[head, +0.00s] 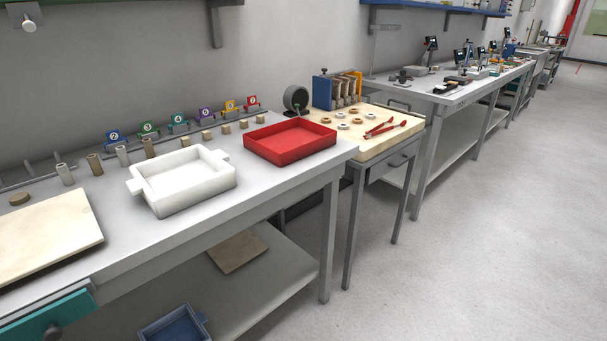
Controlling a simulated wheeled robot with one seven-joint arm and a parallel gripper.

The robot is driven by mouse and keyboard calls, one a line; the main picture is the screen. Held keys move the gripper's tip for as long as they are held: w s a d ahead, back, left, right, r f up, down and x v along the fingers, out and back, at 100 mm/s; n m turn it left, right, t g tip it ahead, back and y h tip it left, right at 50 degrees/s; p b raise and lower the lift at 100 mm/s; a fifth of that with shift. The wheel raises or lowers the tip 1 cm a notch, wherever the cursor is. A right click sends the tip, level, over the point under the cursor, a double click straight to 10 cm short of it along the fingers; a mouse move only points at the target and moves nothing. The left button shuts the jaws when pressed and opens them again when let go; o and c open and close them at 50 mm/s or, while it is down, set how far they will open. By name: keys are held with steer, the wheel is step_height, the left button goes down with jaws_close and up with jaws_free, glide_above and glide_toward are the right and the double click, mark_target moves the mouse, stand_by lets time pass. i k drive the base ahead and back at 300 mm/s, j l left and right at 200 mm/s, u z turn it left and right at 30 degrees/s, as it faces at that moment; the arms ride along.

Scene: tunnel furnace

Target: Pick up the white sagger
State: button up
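The white sagger (207,190) is a square, open-topped box with a small handle tab on its left side and one at its back right. It sits upright on the grey workbench (236,207), near the front edge. It looks empty. My gripper does not show in the head view.
A red tray (290,142) stands right of the sagger, a beige board (42,232) left. Behind are several small cylinders (94,164) and numbered signs (178,121). A blue bin (174,326) is below. Floor at right (490,220) is clear.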

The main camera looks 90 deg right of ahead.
mark_target(171, 183)
steer(key=z, duration=1.85)
steer(key=i+j, duration=0.15)
steer(key=i+j+u, duration=0.1)
steer(key=i, duration=0.3)
